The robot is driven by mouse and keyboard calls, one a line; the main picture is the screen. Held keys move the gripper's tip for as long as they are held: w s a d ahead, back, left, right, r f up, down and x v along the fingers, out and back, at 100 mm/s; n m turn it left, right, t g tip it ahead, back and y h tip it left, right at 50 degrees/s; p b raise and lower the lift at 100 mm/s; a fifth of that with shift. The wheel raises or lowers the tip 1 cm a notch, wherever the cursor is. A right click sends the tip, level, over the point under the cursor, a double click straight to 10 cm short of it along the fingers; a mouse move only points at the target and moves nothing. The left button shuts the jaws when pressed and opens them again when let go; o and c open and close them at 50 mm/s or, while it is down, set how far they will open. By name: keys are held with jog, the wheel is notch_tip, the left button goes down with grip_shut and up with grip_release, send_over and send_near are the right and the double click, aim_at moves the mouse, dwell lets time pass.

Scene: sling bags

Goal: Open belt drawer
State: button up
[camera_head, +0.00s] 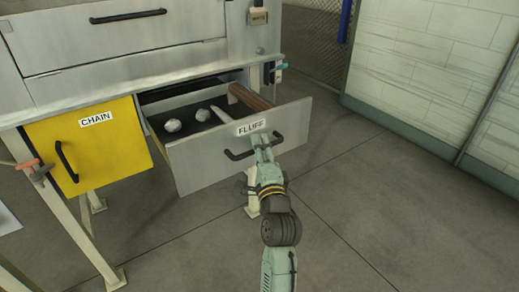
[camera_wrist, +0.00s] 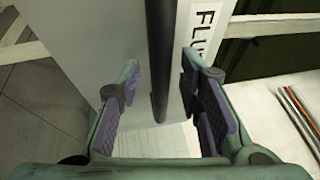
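No label reading "belt" is visible. A grey drawer labelled FLUFF (camera_head: 200,165) stands pulled out in the head view, with several small pale items inside. Its black bar handle (camera_head: 238,156) is on the front; in the wrist view the handle (camera_wrist: 160,60) runs between my fingers. My gripper (camera_head: 262,142) is at the right part of this handle. In the wrist view my gripper (camera_wrist: 162,95) is open, with a gap on each side of the bar. The fingertips' depth around the bar is hard to tell.
A yellow drawer labelled CHAIN (camera_head: 100,150) is at the left. A wide grey drawer with a black handle (camera_head: 128,16) is above. A padlock (camera_head: 258,14) hangs at the upper right. Clear floor (camera_head: 390,220) lies at the right, before a white wall (camera_head: 430,50).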

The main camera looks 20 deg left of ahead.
jog(key=v, duration=1.2)
